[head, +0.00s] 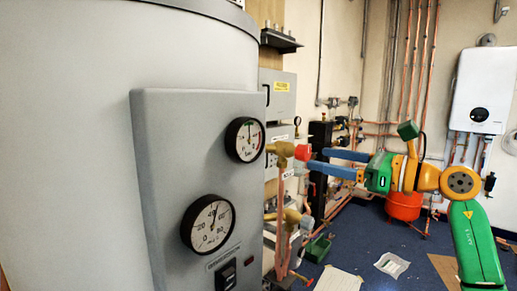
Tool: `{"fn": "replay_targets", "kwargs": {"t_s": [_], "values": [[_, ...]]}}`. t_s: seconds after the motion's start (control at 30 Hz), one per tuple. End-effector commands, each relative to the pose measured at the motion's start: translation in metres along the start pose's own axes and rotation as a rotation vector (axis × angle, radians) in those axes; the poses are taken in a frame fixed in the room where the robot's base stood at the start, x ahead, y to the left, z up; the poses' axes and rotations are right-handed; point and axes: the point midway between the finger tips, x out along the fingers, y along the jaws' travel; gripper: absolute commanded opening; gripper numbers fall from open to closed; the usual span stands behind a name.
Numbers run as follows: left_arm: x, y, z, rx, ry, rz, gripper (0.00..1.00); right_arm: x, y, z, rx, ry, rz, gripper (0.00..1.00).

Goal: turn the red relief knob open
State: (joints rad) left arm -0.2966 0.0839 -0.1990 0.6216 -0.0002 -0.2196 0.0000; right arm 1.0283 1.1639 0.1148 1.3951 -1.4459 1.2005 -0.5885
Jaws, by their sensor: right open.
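The red relief knob (303,152) sits on the right end of a brass valve (281,149) beside the grey panel of the big tank. My right gripper (312,160) comes in from the right, level with the knob. Its two blue fingers are apart and point left, with the tips close to the knob's right side. I cannot tell whether they touch it or reach around it. My left gripper is not in view.
A grey tank panel (160,180) with two round gauges (245,139) fills the left. More brass fittings (290,217) and copper pipes are below the knob. A red vessel (404,205) stands behind my arm. Papers (392,265) and a green tray (318,248) lie on the blue floor.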

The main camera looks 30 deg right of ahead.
Motion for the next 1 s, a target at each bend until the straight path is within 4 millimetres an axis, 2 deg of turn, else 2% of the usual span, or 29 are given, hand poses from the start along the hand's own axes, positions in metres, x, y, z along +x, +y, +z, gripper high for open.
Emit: {"fn": "replay_targets", "kwargs": {"t_s": [0.07,0.3,0.4,0.67,0.77,0.97,1.0], "values": [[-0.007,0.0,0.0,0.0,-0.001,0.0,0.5,0.001,-0.002,0.007,-0.031,0.009,-0.013,0.77],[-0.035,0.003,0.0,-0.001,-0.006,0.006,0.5,0.05,-0.002,0.009,-0.025,0.008,-0.009,0.77],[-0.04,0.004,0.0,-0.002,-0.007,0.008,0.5,0.062,-0.002,0.006,-0.024,0.009,-0.01,0.77],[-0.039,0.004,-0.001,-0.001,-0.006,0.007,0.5,0.067,-0.002,0.002,-0.025,0.009,-0.011,0.77],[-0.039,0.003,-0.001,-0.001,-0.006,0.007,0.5,0.066,-0.002,0.002,-0.025,0.009,-0.011,0.55],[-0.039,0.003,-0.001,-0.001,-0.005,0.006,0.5,0.066,-0.002,0.002,-0.024,0.009,-0.011,0.01],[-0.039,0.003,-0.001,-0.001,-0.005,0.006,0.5,0.066,-0.002,0.002,-0.024,0.009,-0.011,0.0]]}}
